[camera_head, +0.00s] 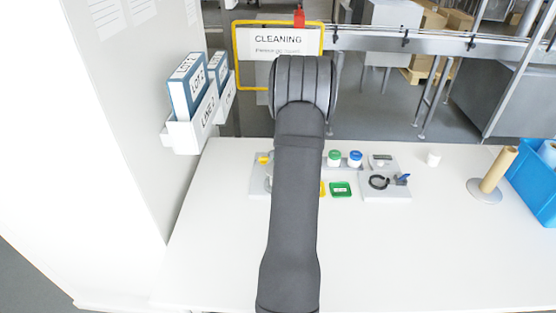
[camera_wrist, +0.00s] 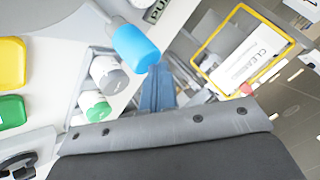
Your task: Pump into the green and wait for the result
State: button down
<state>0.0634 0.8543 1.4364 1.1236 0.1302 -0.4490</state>
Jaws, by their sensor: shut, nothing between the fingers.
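In the head view a small green tray (camera_head: 340,189) with a pale label lies flat on the white table, right of my arm. It also shows at the left edge of the wrist view (camera_wrist: 12,111). A green-lidded white jar (camera_head: 334,158) stands behind it and shows in the wrist view (camera_wrist: 96,107). A blue-ended, pale-bodied cylinder (camera_wrist: 137,48) is close to my gripper (camera_wrist: 161,72) in the wrist view; I cannot tell if they touch. My gripper's fingers are together and hold nothing. My arm hides the gripper in the head view.
A yellow tray (camera_wrist: 12,63) is beside the green one. A blue-lidded jar (camera_head: 355,158) stands right of the green-lidded one. A grey holder with a black ring (camera_head: 379,182) is farther right. The front table is clear.

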jog(key=shift+r, duration=1.55)
jog(key=shift+r, duration=3)
jog(key=shift+f, duration=3)
jog(key=shift+f, duration=0.1)
jog(key=shift+f, duration=0.4)
